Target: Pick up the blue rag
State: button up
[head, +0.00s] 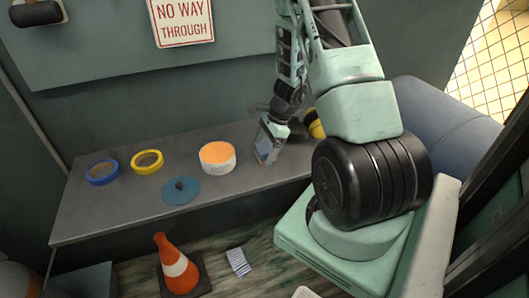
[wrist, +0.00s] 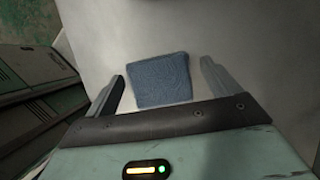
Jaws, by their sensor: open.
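The blue rag (wrist: 161,80) is a flat, roughly four-sided cloth on a grey surface in the wrist view. It lies between and slightly beyond the two fingers of my gripper (wrist: 165,85), with a gap on each side. Its near edge is close to the gripper's dark front bar. My gripper is open and holds nothing. In the head view my gripper (head: 267,153) is low over the grey bench (head: 120,215), right of the orange-topped roll. A small bluish patch shows at the fingers there, but I cannot tell whether it is the rag.
On the bench are a blue tape roll (head: 103,172), a yellow tape roll (head: 147,162), an orange-topped white roll (head: 217,158) and a round blue disc with a dark knob (head: 181,190). A yellow-black object (head: 315,124) is behind my gripper. A traffic cone (head: 177,265) stands on the floor.

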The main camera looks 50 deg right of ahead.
aim_at(264, 147)
jog(key=shift+f, duration=0.15)
jog(key=c, duration=1.1)
notch_tip(264, 147, up, 10)
jog(key=shift+r+p, duration=0.1)
jog(key=shift+p, duration=0.4)
jog(key=shift+c, duration=0.2)
jog(key=shift+o, duration=1)
jog(key=shift+w+a, duration=0.1)
